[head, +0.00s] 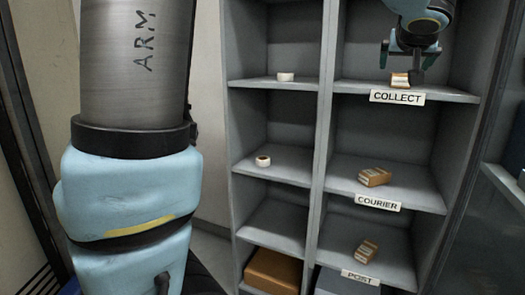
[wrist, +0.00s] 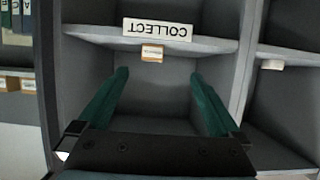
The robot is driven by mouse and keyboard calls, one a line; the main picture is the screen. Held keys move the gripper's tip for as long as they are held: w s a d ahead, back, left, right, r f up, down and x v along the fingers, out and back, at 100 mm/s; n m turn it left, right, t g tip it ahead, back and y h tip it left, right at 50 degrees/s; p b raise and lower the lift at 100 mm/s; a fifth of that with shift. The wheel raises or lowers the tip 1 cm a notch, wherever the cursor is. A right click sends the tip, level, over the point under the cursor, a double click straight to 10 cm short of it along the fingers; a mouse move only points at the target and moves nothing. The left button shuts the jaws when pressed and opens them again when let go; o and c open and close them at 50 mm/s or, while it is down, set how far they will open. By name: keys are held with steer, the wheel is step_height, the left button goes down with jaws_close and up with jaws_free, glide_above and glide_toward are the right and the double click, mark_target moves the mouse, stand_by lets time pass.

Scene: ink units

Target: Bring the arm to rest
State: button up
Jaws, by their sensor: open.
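My arm's end reaches in from the top right of the head view. My gripper (head: 410,62) is in front of the upper right compartment, above the shelf labelled COLLECT (head: 397,97). The same box (wrist: 152,54) shows beyond the fingertips, near the COLLECT label (wrist: 157,29).
A brown box (head: 374,177) lies on the COURIER shelf and another (head: 367,251) on the POST shelf. White tape rolls (head: 286,77) (head: 263,160) lie on the left shelves. A larger brown box (head: 272,270) stands at the bottom left. The shelf unit's divider and boards surround the compartments.

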steer(key=w+a+f+g+y, duration=0.1)
steer(key=w+a+f+g, duration=0.1)
steer(key=a+f, duration=0.7)
steer(key=w+a+f+g, duration=0.2)
steer(key=a+f, duration=0.7)
steer(key=a, duration=0.1)
steer(key=s+a+f+n+g+y, duration=0.2)
steer(key=s+a+f+g, duration=0.1)
steer(key=s+a+f, duration=0.4)
steer(key=s+a+f+n+g+y, duration=0.1)
steer(key=s+a+f+g+y, duration=0.1)
steer(key=s+a+f, duration=0.5)
steer(key=s+a+g, duration=0.1)
steer(key=a, duration=0.5)
steer(key=shift+f+n+g+y, duration=0.3)
steer(key=shift+f+n+g, duration=0.05)
steer(key=shift+n+g, duration=0.05)
steer(key=shift+a, duration=0.1)
